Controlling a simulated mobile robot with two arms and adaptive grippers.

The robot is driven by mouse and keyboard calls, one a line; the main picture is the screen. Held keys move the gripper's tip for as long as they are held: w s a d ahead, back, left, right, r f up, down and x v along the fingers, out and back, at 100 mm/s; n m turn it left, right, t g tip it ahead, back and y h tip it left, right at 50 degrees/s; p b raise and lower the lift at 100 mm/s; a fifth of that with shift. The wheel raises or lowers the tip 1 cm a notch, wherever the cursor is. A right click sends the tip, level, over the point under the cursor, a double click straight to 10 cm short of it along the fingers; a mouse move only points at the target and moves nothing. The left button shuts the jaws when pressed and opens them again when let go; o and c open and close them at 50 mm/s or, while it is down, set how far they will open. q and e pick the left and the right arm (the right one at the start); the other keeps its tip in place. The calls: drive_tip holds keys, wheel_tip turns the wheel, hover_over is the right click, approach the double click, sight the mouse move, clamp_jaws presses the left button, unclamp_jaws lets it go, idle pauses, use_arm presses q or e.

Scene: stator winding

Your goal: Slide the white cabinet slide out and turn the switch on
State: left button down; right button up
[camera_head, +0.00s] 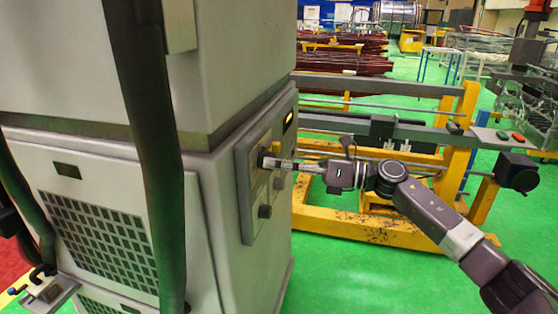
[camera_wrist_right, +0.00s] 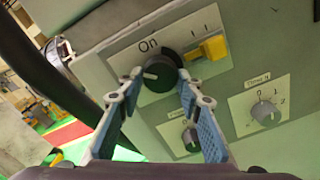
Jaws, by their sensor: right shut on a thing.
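The white cabinet (camera_head: 205,215) stands at the left in the head view, with a control panel (camera_head: 246,205) on its right side. In the right wrist view, a round switch knob (camera_wrist_right: 163,70), dark with a green face and a white pointer mark, sits below the word "On". The pointer mark lies toward the left of the knob. My right gripper (camera_head: 273,163) reaches the panel from the right. I cannot make out which part is the cabinet slide.
A yellow switch (camera_wrist_right: 208,49) and a grey knob (camera_wrist_right: 266,113) are close to the held knob. A dark hose (camera_head: 150,150) hangs before the cabinet. A yellow frame (camera_head: 350,225) stands behind my right arm. Green floor (camera_head: 340,285) is open at front right.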

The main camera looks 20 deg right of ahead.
drive_tip(key=m+p, duration=0.5)
drive_tip(key=m, duration=0.4)
drive_tip(key=shift+r+p, duration=0.15)
drive_tip(key=shift+p, duration=0.2)
drive_tip(key=shift+m, duration=0.3)
drive_tip(key=o, duration=1.1)
drive_tip(key=shift+o, duration=0.3)
drive_tip(key=v, duration=1.2)
